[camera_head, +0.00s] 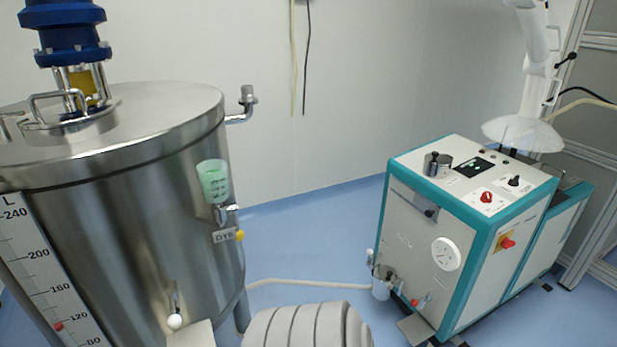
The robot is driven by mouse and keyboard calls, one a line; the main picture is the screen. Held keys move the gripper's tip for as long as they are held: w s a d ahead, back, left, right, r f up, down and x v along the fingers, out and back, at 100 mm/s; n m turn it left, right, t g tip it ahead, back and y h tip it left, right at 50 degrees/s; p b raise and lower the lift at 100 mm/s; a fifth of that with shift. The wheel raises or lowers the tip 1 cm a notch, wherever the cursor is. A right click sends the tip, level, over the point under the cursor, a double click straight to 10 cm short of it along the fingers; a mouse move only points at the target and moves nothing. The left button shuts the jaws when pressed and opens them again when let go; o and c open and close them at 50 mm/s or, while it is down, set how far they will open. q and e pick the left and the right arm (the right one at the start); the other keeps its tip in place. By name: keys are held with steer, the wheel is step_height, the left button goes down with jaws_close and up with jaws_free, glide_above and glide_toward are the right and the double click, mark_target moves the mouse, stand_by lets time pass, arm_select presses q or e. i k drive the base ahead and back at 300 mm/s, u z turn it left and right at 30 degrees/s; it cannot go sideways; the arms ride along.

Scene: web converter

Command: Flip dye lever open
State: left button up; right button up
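A small translucent green cup (214,181) is mounted on the right side of the large steel tank (140,215). Metal pipework (226,214) sits under the cup, beside a plate marked DYE (224,236). The cup appears to hold green liquid. Neither of my grippers is in view.
A lever with a white knob (174,321) is low on the tank front, near a level scale (45,270). A teal and white machine (460,240) stands at right. A white hose (310,284) crosses the blue floor (310,235). A grey ribbed shape fills the bottom centre.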

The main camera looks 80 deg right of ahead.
mark_target(237, 223)
steer(key=z, duration=2.3)
steer(key=k, duration=0.55)
steer(key=z, duration=0.6)
steer(key=i, duration=1.1)
steer(key=z, duration=0.3)
